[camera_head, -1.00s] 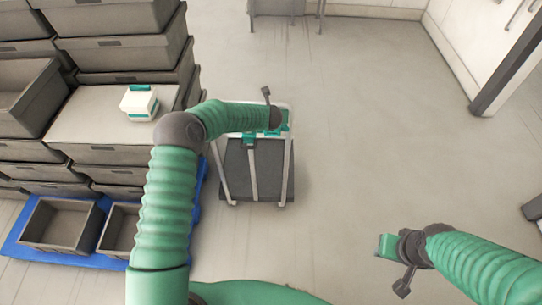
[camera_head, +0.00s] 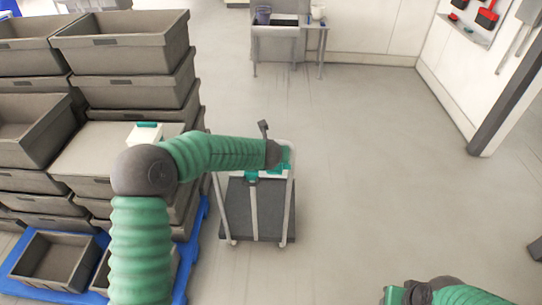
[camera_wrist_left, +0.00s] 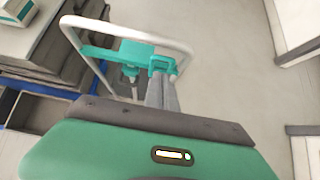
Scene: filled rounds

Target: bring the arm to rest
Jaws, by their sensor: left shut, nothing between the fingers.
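My left arm comes in from the lower left, bends at a dark elbow and reaches right. Its gripper (camera_head: 286,158) is over the top of a trolley (camera_head: 254,205) with a pale frame and dark base. In the left wrist view the grey fingers (camera_wrist_left: 162,93) are together, with nothing between them. They point toward the trolley's pale handle frame (camera_wrist_left: 185,50) and teal fittings; I cannot tell whether they touch. My right gripper (camera_head: 394,294) is partly in view at the bottom edge; its fingers are not clear.
Stacked grey crates (camera_head: 125,45) stand at the left on a blue pallet (camera_head: 190,258). A white box with a teal top (camera_head: 147,132) is partly hidden behind my elbow. A table (camera_head: 290,35) stands at the back. The floor right of the trolley is clear.

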